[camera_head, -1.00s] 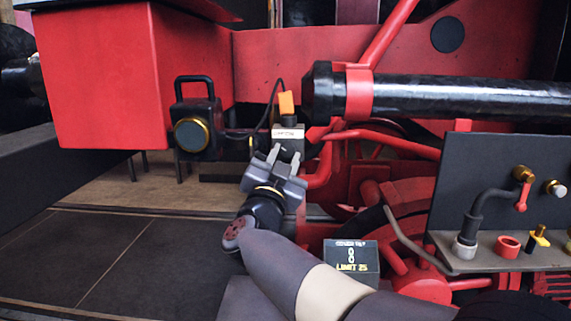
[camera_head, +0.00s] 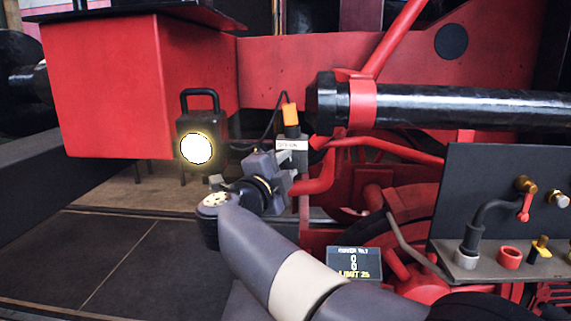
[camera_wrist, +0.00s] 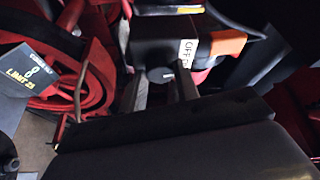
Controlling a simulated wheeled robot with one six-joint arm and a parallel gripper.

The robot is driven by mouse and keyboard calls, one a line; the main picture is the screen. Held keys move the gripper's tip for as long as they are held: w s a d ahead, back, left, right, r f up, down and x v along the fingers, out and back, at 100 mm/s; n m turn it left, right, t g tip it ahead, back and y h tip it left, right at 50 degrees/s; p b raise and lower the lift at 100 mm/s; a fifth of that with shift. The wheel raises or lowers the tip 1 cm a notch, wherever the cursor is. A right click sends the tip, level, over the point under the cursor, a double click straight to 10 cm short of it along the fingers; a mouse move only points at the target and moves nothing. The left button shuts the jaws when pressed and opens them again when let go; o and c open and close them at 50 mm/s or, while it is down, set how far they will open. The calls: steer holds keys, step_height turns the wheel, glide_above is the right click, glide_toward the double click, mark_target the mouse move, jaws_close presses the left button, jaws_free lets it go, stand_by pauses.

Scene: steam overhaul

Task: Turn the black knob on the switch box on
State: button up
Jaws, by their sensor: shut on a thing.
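The switch box (camera_head: 292,145) is a small dark box with a pale label, beside the red frame near the middle of the head view. In the wrist view the switch box (camera_wrist: 160,40) shows at the top, with its label on the right of its face, partly legible as "OFF". My gripper (camera_head: 285,163) is at the front of the box, its fingers shut on the black knob. The fingers also show in the wrist view (camera_wrist: 159,86). The knob itself is mostly hidden by the fingers. The lamp (camera_head: 196,148) left of the box is lit.
An orange piece (camera_head: 290,114) sticks up from the box, with a black cable behind. A black pipe (camera_head: 450,104) runs right above. A panel (camera_head: 500,185) with fittings stands at the right. A small display (camera_head: 354,264) reads "LIMIT 25". Floor is clear at lower left.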

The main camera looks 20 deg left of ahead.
steer(key=shift+r+m, duration=0.1)
steer(key=shift+m, duration=0.5)
steer(key=shift+g, duration=0.3)
steer(key=o, duration=1)
steer(key=s+b, duration=0.1)
steer(key=s, duration=0.2)
steer(key=s+a, duration=0.1)
steer(key=s, duration=0.3)
steer(key=s+b, duration=0.1)
steer(key=s, duration=0.2)
steer(key=shift+s+a+f+b, duration=0.2)
steer(key=shift+s+a+b, duration=0.1)
steer(key=shift+s+a, duration=0.05)
steer(key=shift+w, duration=0.1)
